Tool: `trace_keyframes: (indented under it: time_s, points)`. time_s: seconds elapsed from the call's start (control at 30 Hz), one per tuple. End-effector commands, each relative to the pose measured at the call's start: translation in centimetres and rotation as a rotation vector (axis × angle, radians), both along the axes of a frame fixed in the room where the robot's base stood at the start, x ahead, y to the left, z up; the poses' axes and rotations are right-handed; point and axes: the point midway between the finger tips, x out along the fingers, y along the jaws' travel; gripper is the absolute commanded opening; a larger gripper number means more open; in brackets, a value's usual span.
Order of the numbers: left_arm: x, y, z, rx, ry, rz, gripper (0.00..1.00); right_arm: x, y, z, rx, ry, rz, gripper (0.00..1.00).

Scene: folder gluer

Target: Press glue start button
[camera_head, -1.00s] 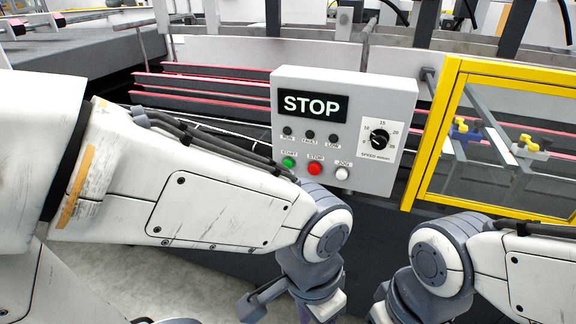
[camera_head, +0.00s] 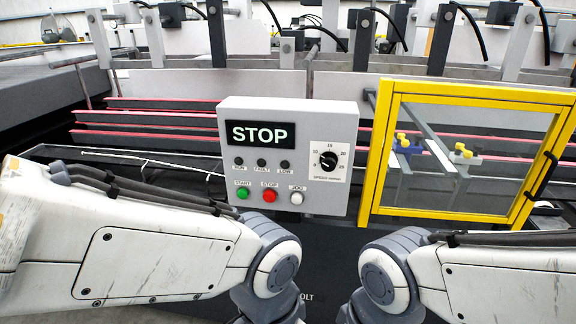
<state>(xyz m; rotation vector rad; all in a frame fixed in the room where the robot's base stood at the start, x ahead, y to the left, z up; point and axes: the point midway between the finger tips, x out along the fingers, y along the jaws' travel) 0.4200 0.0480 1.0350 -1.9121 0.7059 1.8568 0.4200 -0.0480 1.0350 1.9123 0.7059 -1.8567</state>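The green start button (camera_head: 243,193) is at the lower left of the grey control box (camera_head: 345,125), under a small START label. The red stop button (camera_head: 269,195) and the white jog button (camera_head: 296,198) sit to its right. The display (camera_head: 260,134) reads STOP. My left arm reaches in from the left, with its wrist joint below the start button and apart from it in the picture. My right arm comes in from the right, below the yellow frame. Both grippers are out of the picture below.
A speed dial (camera_head: 328,160) is on the box's right side. A yellow-framed clear guard (camera_head: 376,150) stands right of the box. Red belts (camera_head: 150,121) run behind and left of it. The space directly in front of the buttons is clear.

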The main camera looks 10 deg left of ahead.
Motion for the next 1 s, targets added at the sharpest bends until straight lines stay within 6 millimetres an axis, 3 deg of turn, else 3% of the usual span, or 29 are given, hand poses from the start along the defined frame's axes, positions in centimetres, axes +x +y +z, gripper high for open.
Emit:
trace_keyframes:
  time_s: [0.2, 0.23, 0.3, 0.37, 1.0]
  points:
    - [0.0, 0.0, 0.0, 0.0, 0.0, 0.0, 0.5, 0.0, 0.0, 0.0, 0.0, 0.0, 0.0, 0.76]
    - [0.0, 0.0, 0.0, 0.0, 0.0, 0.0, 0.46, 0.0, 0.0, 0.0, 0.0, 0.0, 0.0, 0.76]
    - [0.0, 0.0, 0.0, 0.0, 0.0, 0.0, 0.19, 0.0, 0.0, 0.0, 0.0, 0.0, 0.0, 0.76]
    - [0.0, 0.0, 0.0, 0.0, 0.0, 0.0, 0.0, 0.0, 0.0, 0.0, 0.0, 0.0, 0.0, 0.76]
    - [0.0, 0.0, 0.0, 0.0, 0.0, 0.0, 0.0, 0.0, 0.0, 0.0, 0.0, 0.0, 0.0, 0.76]
